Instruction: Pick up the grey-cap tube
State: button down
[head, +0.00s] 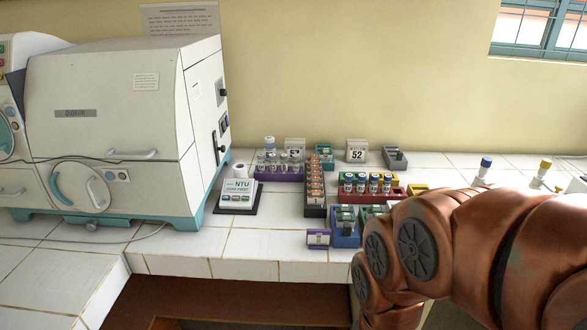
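I cannot single out the grey-cap tube with certainty at this size. Several small clear tubes with pale or greyish caps (272,160) stand in a purple rack (279,177) on the white tiled bench. A dark grey holder (395,158) stands farther back to the right; its contents are too small to tell. My copper-coloured arm covers the right foreground and bends down toward the lower edge. My gripper is not in view.
A dark rack of orange-capped tubes (315,183) and a red rack of blue-capped tubes (367,183) stand close together. A blue holder (345,240) is near the front edge, beside my arm. A large white machine (120,130) fills the left. Tiles before the NTU sign (238,190) are clear.

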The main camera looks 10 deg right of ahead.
aim_at(284, 157)
jog(key=u, duration=0.6)
jog(key=i, duration=1.4)
jog(key=z, duration=0.35)
